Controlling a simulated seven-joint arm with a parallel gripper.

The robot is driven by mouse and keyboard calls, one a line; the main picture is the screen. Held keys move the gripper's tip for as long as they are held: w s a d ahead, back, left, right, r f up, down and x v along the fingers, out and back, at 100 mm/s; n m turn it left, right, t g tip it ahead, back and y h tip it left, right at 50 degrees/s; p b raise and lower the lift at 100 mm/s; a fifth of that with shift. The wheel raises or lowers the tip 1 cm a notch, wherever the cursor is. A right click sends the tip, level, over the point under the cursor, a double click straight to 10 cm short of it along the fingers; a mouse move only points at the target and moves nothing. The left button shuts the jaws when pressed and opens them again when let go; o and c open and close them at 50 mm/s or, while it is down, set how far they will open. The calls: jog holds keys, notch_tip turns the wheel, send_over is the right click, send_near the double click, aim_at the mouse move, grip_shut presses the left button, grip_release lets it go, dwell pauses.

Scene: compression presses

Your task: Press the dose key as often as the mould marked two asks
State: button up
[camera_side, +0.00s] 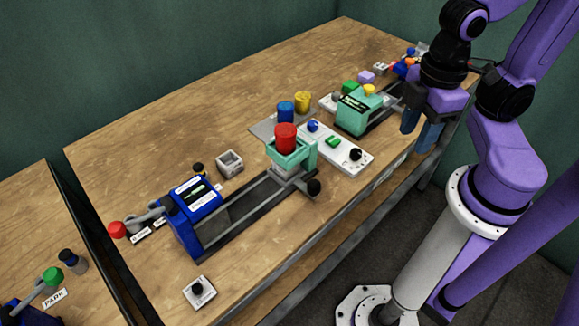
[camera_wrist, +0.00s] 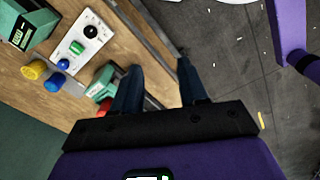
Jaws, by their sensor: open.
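My gripper (camera_side: 420,128) is open and empty, its blue fingers pointing down beside the table's right front edge. In the wrist view its fingertips (camera_wrist: 159,70) stand apart, with the table edge and floor beyond. A white panel (camera_side: 354,167) lies on the table to the left of my gripper in the side view. It carries a blue button (camera_side: 313,126), a green key (camera_side: 333,141) and a black knob (camera_side: 355,154). I cannot read which key is for the dose. Cylinders in red (camera_side: 286,138), blue (camera_side: 286,111) and yellow (camera_side: 303,102) stand nearby; no mark "two" is readable.
A teal unit with a display (camera_side: 358,112) stands behind the panel. A blue press (camera_side: 194,215) with a red-knobbed lever (camera_side: 117,230) and long rails fills the table's left front. The red cylinder sits on a teal carriage. A small white knob box (camera_side: 199,292) is at the front.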

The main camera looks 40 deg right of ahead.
grip_shut()
dwell(1.4)
